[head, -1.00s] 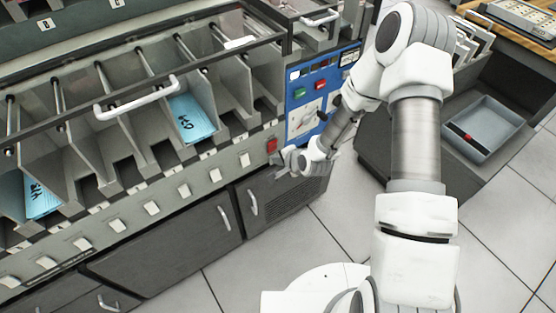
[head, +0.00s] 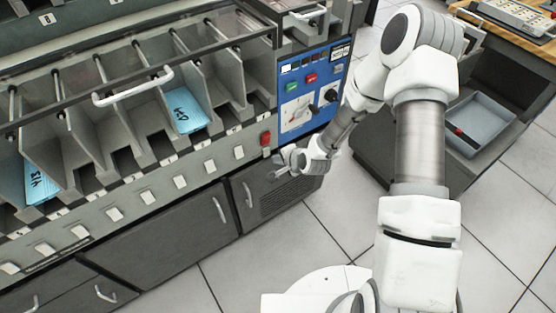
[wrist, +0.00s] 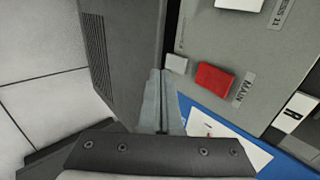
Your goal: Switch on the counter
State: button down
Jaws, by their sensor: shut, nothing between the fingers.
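The blue control panel (head: 316,68) at the right end of the grey card machine carries a green button (head: 291,87), a red button (head: 310,78), a black knob (head: 331,95) and a white plate (head: 297,114) with a lever. A red switch (head: 265,138) sits left of the panel; in the wrist view this red switch (wrist: 213,77) is beside a "MAIN" label. My gripper (head: 274,172) is shut and empty, just below the red switch, apart from it. In the wrist view the shut fingertips (wrist: 160,75) are left of the switch. No control is labelled "counter" legibly.
Card pockets (head: 110,125) hold blue cards (head: 185,108), with a row of white switches (head: 180,182) below. Cabinet doors (head: 165,235) with handles lie under them. A grey tray (head: 490,105) stands at right.

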jog(key=p+v, duration=0.2)
jog(key=v, duration=0.8)
jog(key=shift+p, duration=0.35)
jog(key=shift+s, duration=0.1)
